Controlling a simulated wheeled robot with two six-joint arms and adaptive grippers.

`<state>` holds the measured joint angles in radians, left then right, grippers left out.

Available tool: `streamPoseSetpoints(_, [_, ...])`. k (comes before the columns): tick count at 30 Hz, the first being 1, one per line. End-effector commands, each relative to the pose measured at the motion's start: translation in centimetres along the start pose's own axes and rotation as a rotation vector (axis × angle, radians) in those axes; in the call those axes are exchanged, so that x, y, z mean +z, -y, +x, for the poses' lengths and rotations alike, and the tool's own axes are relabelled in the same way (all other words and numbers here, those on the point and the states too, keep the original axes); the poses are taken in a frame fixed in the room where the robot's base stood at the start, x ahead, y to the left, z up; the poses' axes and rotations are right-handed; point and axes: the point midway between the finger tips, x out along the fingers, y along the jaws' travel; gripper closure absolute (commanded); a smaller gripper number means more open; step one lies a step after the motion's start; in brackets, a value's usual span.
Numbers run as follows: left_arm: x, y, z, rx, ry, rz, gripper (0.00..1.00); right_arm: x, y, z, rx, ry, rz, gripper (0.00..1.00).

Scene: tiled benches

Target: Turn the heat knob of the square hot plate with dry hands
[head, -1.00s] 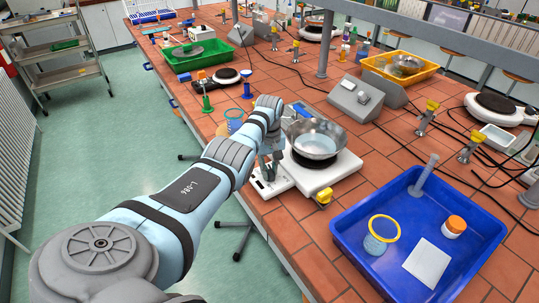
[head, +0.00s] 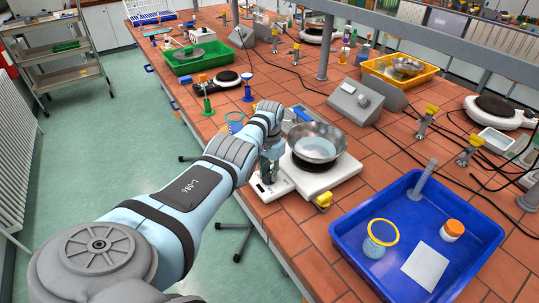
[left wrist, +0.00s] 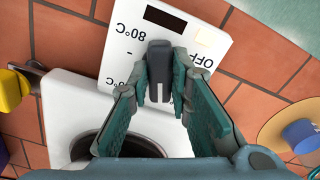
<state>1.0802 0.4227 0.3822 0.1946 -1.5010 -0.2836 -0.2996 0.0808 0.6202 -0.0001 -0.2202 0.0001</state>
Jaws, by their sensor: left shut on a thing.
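The square hot plate (head: 335,178) is white and stands near the bench's front edge. A metal bowl (head: 318,143) with clear liquid sits on its round dark top. Its control panel (left wrist: 115,50) faces my left gripper and carries a dark display, "OFF" and "80°C" marks. The dark heat knob (left wrist: 160,72) stands between the fingers in the left wrist view. My left gripper (head: 268,172) is over the panel, and its teal fingers (left wrist: 157,88) are shut on the knob. The fingers cover part of the panel marks. My right gripper is not in view.
A blue tray (head: 345,232) with a yellow-rimmed beaker (head: 381,238) and an orange-capped jar (head: 453,228) is at the right. A yellow-handled fitting (head: 323,199) is at the plate's near corner. A blue-rimmed beaker (head: 235,120) stands beyond my arm.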

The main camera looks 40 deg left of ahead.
Motion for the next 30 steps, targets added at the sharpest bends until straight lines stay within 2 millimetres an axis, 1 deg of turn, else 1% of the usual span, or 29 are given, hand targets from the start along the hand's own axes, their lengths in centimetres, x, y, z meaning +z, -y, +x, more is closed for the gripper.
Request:
streamPoseSetpoints(18, [0.00, -0.10, 0.09, 0.002, 0.000, 0.578, 1.00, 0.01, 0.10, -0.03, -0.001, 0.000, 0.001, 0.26])
streamPoseSetpoints(24, [0.02, -0.13, 0.11, 0.003, 0.000, 0.734, 1.00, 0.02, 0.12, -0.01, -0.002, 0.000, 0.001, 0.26])
streamPoseSetpoints(30, [0.03, -0.14, 0.12, 0.003, 0.000, 0.841, 1.00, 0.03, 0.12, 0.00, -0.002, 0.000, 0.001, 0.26])
